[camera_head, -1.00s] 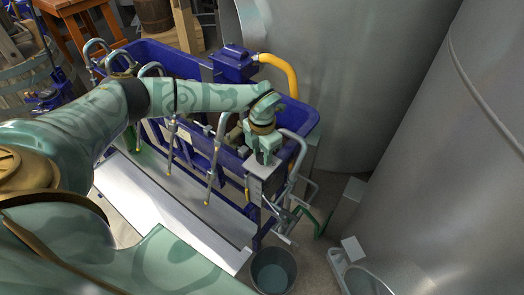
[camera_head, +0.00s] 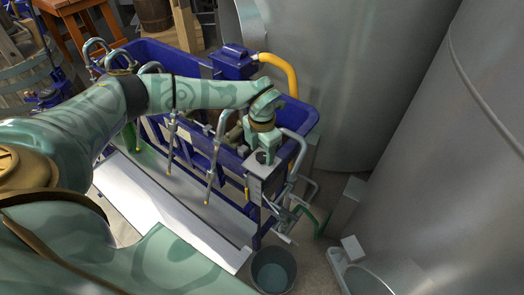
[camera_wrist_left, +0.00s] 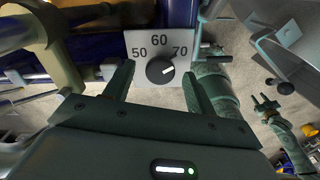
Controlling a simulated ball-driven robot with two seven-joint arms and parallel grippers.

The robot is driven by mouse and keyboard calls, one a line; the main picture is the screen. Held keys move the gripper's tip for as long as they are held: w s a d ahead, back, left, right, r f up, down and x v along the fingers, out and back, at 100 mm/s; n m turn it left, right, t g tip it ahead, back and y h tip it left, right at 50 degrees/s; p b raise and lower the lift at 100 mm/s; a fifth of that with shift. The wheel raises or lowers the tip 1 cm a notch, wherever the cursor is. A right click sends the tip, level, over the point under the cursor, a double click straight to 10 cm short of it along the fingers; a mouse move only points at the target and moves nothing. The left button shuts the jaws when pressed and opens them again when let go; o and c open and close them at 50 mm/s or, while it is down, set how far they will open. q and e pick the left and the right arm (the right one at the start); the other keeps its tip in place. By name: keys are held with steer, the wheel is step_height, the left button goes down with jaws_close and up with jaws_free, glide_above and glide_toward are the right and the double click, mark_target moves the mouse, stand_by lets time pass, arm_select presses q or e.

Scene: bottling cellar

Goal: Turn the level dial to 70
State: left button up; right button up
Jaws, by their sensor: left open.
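The level dial (camera_wrist_left: 160,70) is a dark round knob on a pale plate (camera_wrist_left: 137,40) marked 50, 60 and 70. Its white pointer mark points right and slightly up, toward the side of the 70. My left gripper (camera_wrist_left: 155,78) is open, with one finger on each side of the knob in the left wrist view; I cannot tell whether either touches it. In the head view the left gripper (camera_head: 262,150) is over the plate at the near right corner of the blue filler, and the dark dial (camera_head: 261,157) shows just under it.
The blue filling trough (camera_head: 300,118) has several bent spouts along its front. A grey bucket (camera_head: 273,270) stands on the floor below. Large steel tanks (camera_head: 440,150) close off the right. What looks like my right gripper (camera_wrist_left: 266,104) shows small in the left wrist view.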

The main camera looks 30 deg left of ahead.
mark_target(263, 155)
arm_select(q)
step_height(263, 155, up, 16)
steer(key=shift+f, duration=0.15)
steer(key=shift+d+f, duration=0.1)
stand_by(0.4)
